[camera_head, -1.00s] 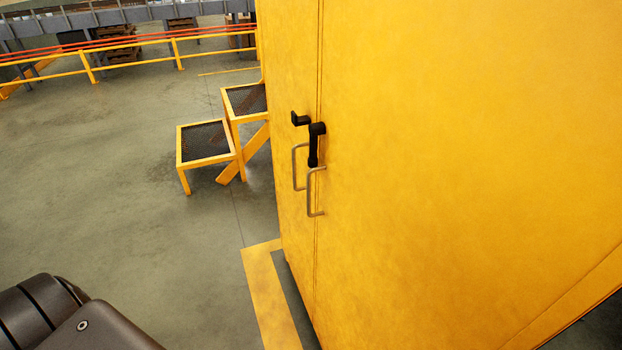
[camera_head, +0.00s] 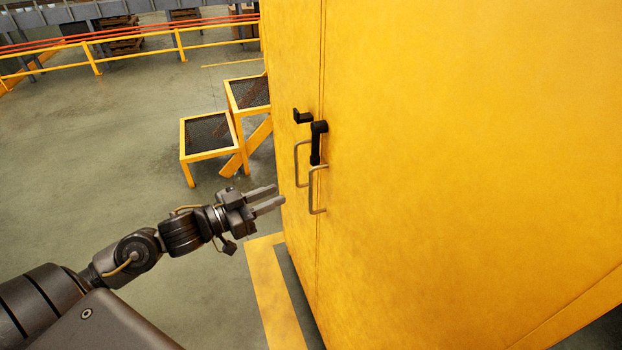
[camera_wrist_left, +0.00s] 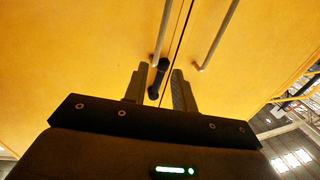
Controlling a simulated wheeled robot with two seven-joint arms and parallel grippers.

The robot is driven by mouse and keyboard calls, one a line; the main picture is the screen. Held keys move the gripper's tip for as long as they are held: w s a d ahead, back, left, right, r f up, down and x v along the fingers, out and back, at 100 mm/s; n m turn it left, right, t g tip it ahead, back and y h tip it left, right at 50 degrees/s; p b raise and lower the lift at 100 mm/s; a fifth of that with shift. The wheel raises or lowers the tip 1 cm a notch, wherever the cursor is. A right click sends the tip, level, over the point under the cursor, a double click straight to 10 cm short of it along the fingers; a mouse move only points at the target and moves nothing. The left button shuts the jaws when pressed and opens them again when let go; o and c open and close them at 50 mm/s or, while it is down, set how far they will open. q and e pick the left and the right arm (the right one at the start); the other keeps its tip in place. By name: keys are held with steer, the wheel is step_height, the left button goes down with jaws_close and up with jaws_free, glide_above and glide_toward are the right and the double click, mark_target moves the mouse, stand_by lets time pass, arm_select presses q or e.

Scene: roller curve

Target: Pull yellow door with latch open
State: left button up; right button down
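The yellow door (camera_head: 450,150) fills the right side of the head view and looks closed along a vertical seam. A black latch (camera_head: 318,143) hangs downward at the seam, with a black catch (camera_head: 302,117) to its left. Two metal pull handles, one left of the seam (camera_head: 297,165) and one right of it (camera_head: 312,190), sit below. My left gripper (camera_head: 275,198) is open and empty, left of the handles and apart from them. In the left wrist view its fingers (camera_wrist_left: 156,88) are spread, with the latch (camera_wrist_left: 159,76) showing between and beyond them. My right gripper is out of view.
A yellow step stand (camera_head: 207,133) with dark mesh treads stands on the floor left of the cabinet. Yellow railings (camera_head: 130,50) run across the back. A yellow floor stripe (camera_head: 270,290) lies by the cabinet base. The floor at left is open.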

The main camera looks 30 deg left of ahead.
arm_select(q)
steer(key=shift+p+x, duration=1.7)
steer(key=shift+x, duration=3.75)
steer(key=shift+s+d+r, duration=0.1)
steer(key=shift+d+r, duration=0.05)
steer(key=shift+c, duration=0.2)
jaws_close()
